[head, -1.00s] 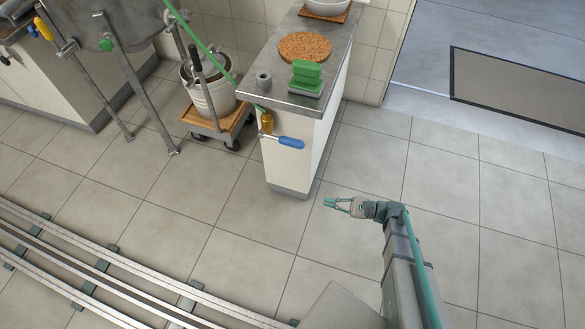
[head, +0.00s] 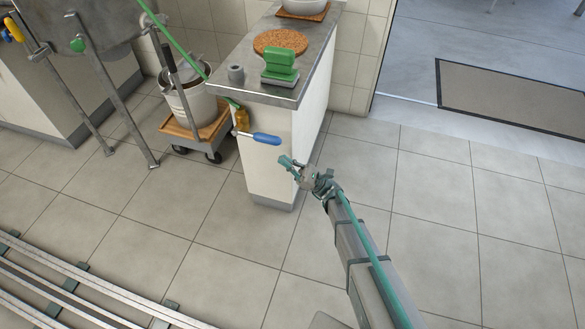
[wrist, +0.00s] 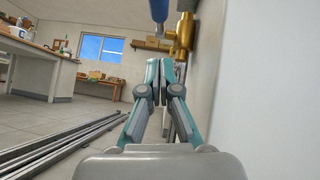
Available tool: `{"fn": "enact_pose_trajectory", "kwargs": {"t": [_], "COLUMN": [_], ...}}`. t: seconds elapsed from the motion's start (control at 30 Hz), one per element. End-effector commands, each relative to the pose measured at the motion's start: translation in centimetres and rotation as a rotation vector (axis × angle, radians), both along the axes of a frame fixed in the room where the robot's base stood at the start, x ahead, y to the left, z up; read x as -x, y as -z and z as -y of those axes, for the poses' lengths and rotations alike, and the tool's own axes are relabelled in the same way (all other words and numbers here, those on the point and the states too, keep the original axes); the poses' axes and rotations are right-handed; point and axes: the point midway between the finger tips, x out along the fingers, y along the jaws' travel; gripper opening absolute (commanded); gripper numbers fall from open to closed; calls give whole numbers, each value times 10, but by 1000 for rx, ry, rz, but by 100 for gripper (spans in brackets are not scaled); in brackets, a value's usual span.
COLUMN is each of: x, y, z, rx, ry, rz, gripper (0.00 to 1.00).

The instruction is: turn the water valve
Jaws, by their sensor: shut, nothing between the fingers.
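The water valve has a brass body (head: 242,120) on the front end of the counter and a blue lever handle (head: 266,138) that points right, roughly level. My gripper (head: 285,161) is just right of and below the handle's free end, apart from it in the head view. In the wrist view my gripper (wrist: 160,72) shows its fingertips together with nothing between them. The blue handle (wrist: 159,10) is at the top edge, above the fingertips and partly cut off. The brass body (wrist: 183,38) is behind and to the right.
The steel counter (head: 299,62) holds a green scrubber (head: 280,64), a cork mat (head: 280,42) and a small grey cylinder (head: 236,73). A bucket (head: 193,103) stands on a wheeled dolly (head: 213,130) to the left.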

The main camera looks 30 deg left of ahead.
Motion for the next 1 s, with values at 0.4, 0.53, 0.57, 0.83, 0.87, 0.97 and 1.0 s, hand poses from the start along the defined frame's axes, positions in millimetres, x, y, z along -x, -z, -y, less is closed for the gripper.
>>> {"fn": "enact_pose_trajectory", "kwargs": {"t": [0.4,0.53,0.57,0.83,0.87,0.97,1.0], "x": [20,22,22,22,22,22,22], "y": [-57,-67,-69,-73,-73,-73,-73], "z": [-30,-31,-31,-31,-31,-31,-31], "rx": [-2,0,0,0,0,1,1], "ry": [1,0,0,-1,-1,0,0], "rz": [2,0,0,-1,-1,0,0], "gripper": [0,0,0,0,0,0,0]}}
